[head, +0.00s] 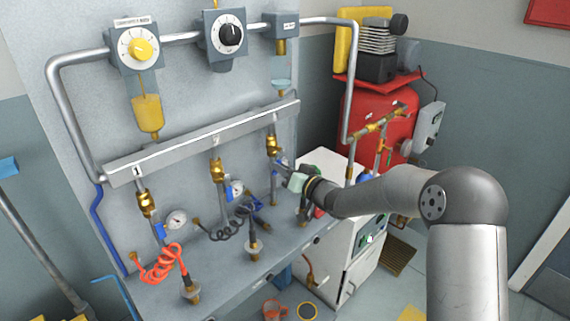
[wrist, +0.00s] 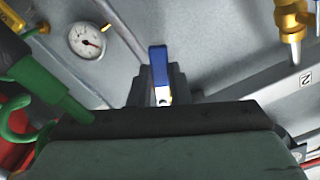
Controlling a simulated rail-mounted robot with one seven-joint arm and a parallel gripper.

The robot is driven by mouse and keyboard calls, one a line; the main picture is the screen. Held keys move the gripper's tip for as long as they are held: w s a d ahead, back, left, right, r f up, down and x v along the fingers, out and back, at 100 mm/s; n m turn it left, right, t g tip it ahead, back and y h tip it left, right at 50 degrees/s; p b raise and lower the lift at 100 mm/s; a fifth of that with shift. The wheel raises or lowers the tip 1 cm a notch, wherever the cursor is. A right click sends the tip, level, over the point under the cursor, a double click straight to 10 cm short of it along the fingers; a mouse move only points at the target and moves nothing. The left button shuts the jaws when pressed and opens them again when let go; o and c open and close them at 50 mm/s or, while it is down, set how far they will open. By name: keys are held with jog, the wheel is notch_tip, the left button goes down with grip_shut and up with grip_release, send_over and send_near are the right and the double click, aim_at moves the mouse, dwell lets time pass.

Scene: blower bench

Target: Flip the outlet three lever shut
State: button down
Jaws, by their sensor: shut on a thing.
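The outlet three drop, with its brass valve (head: 272,147), hangs from the grey manifold bar at the right end of the row. Its blue lever (wrist: 158,66) stands upright in the wrist picture, between my two fingers. My gripper (wrist: 158,92) is shut on this lever, with the lever's blue end showing past the fingers. In the head view my gripper (head: 288,178) is at the right side of the outlet three drop.
A pressure gauge (wrist: 87,41) and a green hose fitting (wrist: 52,88) are close to my gripper on the left of the wrist view. The outlet two brass valve (head: 217,170) is farther left along the manifold bar (head: 190,146). A red tank (head: 365,122) stands behind my arm.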

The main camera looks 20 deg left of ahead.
jog(key=c, duration=1.3)
grip_release()
jog(key=shift+c, duration=0.2)
jog(key=b+v, duration=0.1)
jog(key=v, duration=1.6)
jog(key=shift+d+b, duration=0.2)
jog(key=shift+b, duration=0.2)
jog(key=shift+f, duration=0.1)
